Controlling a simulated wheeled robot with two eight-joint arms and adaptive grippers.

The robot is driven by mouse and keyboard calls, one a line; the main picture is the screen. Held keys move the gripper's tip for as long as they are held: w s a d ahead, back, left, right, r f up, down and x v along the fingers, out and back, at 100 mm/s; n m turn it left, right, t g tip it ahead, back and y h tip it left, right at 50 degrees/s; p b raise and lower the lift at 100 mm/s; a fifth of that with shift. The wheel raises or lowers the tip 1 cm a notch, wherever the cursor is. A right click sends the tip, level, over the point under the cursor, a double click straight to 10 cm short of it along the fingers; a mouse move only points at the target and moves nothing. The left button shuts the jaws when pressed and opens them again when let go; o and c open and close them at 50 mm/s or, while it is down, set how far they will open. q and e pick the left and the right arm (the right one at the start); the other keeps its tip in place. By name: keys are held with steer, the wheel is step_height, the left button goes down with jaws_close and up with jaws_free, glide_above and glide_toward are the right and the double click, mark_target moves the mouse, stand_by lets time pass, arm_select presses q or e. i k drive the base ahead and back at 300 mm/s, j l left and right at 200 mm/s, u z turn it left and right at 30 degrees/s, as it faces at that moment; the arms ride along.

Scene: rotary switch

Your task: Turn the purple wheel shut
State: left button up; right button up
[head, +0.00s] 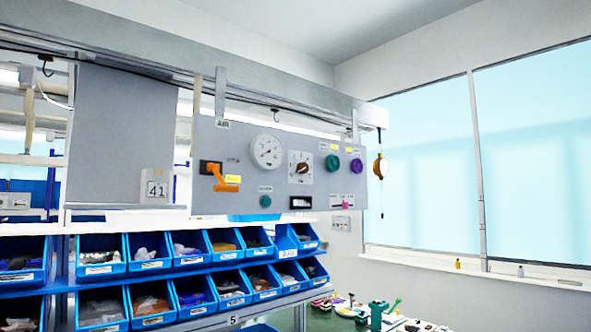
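A small round purple wheel (356,165) sits at the right end of the grey control panel (224,150), under a small yellow label. A green wheel (332,163) of like size is just left of it. I cannot tell how far the purple wheel is turned. Neither of my grippers shows in the head view.
The panel also holds an orange lever (220,179), a white dial gauge (267,151), a rotary switch (301,167) and a pink knob (346,204). Blue bins (100,270) fill racks below. A hook (379,168) hangs right of the panel. Loose items lie on the green bench.

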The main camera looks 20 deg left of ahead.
mark_target(357, 165)
steer(key=u, duration=0.15)
steer(key=i+l, duration=0.2)
steer(key=i, duration=0.3)
steer(key=i+l, duration=0.25)
steer(key=i, duration=0.2)
